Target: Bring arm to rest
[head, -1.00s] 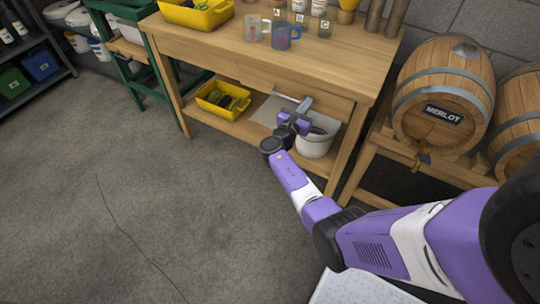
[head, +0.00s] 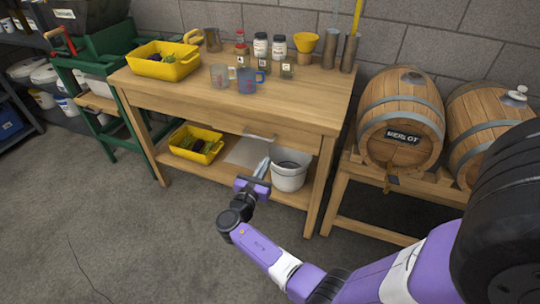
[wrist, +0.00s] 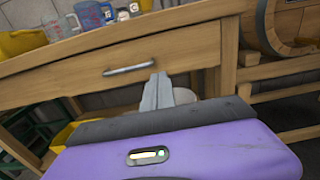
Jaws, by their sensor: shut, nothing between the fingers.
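My gripper (head: 263,167) is at the end of my purple and white arm, in front of the workbench's lower shelf. Its grey fingers are together with nothing between them; they also show in the wrist view (wrist: 157,90). In the head view it appears just left of a white bucket (head: 290,177) on the lower shelf. In the wrist view the fingers point at the bench front, below the handle (wrist: 128,69) of a closed drawer. Whether the fingers touch anything there is hard to tell, but they look clear.
The wooden bench (head: 300,105) holds a yellow tub (head: 163,65), two measuring jugs, bottles and jars. Another yellow tub (head: 196,147) sits on its lower shelf. Barrels (head: 401,120) stand on a rack at right. Open concrete floor (head: 110,235) lies at left.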

